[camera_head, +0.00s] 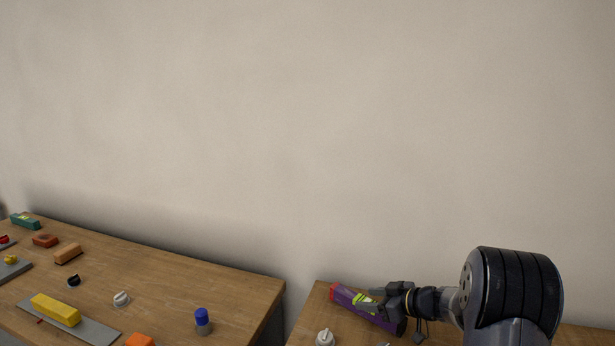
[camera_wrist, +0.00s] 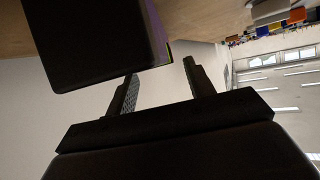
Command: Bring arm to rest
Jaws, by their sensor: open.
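My gripper (camera_head: 378,298) is at the right table in the head view, at the end of my arm reaching in from the right. It overlaps a long purple object (camera_head: 345,294) with a red end and a yellow-green mark, lying on that table. In the wrist view, my gripper's two fingers (camera_wrist: 160,70) stand apart with only pale wall visible between them. A dark block with a purple and yellow edge (camera_wrist: 95,40), apparently the same object, is close by the fingers at the upper left. Whether they touch cannot be told.
The right table (camera_head: 316,302) also holds a white knob-like piece (camera_head: 325,338). A gap separates it from the left table (camera_head: 180,275), which carries a yellow block (camera_head: 55,309), a blue-topped cylinder (camera_head: 202,320) and several other small pieces. The wall (camera_head: 300,130) stands behind; space above is clear.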

